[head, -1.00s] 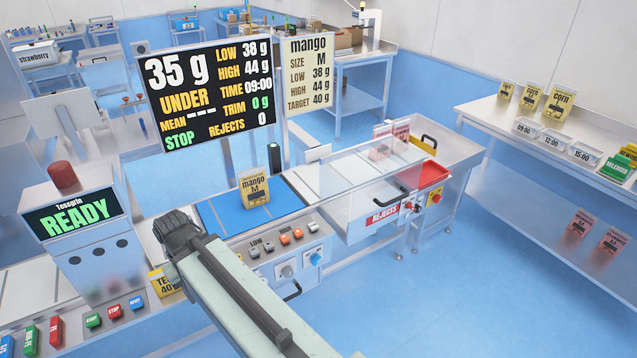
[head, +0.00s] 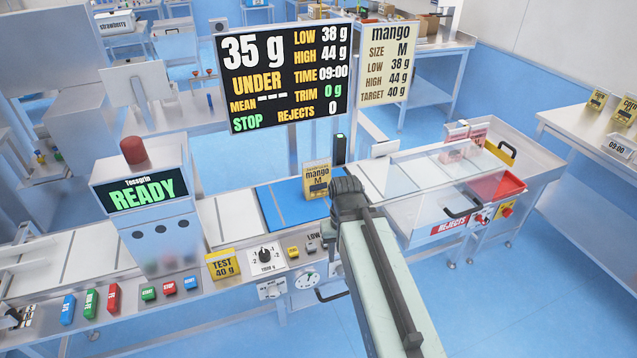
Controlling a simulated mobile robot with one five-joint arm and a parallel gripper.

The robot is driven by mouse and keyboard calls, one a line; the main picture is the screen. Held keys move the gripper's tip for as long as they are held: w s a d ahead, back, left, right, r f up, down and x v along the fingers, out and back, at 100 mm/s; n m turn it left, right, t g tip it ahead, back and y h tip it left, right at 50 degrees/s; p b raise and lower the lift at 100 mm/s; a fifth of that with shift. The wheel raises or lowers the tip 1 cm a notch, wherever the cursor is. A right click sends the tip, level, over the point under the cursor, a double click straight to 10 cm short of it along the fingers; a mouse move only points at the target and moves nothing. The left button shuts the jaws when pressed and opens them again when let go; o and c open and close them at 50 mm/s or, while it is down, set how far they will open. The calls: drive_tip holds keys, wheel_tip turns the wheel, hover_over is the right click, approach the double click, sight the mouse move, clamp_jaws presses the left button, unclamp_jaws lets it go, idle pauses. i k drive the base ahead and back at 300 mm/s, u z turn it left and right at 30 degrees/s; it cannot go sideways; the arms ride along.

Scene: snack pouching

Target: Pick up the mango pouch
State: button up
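The mango pouch (head: 316,176) is yellow with dark "mango M" lettering. It stands upright on the blue section (head: 283,205) of the conveyor, below the big display. My gripper (head: 346,188) is the dark end of the pale green arm. In the picture it lies just right of the pouch and overlaps its lower right edge. I cannot tell whether they touch, and the fingers are not clear enough to show open or shut. The display (head: 284,78) reads 35 g, UNDER and STOP.
A clear-covered rejects section (head: 440,190) with a red bin (head: 495,186) is to the right. The READY cabinet (head: 150,210) with its red lamp stands left. A yellow TEST 40 g pouch (head: 222,264) and a knob panel (head: 266,256) sit in front of the belt.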

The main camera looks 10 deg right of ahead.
sight(316, 173)
drive_tip(key=z, duration=0.1)
drive_tip(key=i, duration=1)
drive_tip(key=u, duration=0.1)
